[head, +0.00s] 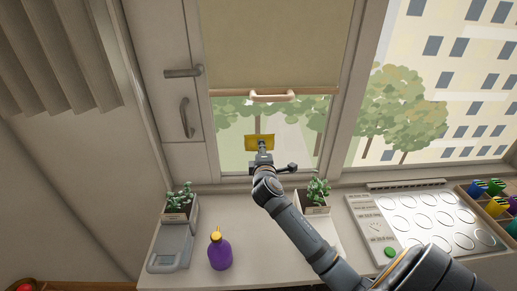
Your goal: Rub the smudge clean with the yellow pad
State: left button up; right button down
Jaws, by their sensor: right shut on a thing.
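My right gripper (262,158) is shut on the yellow pad (258,141), and its arm reaches up from the lower right. The pad is held up in front of the lower window pane (229,157), below the blind. I cannot tell whether the pad touches the glass. I cannot make out the smudge; the pad and gripper cover part of the pane. My left gripper is not in view.
A beige blind (276,45) with a pale handle (272,96) hangs above. On the counter stand a purple bottle (220,253), a grey scale-like device (170,247), two potted plants (177,203) (317,192) and a tray with round wells (425,218).

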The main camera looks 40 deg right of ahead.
jog(key=d+f, duration=0.1)
jog(key=s+d+f+b, duration=0.1)
jog(key=shift+s+d+f, duration=0.15)
jog(key=shift+s+f, duration=0.05)
jog(key=shift+f, duration=0.1)
dwell(0.4)
dwell(2.9)
jog(key=shift+p, duration=0.3)
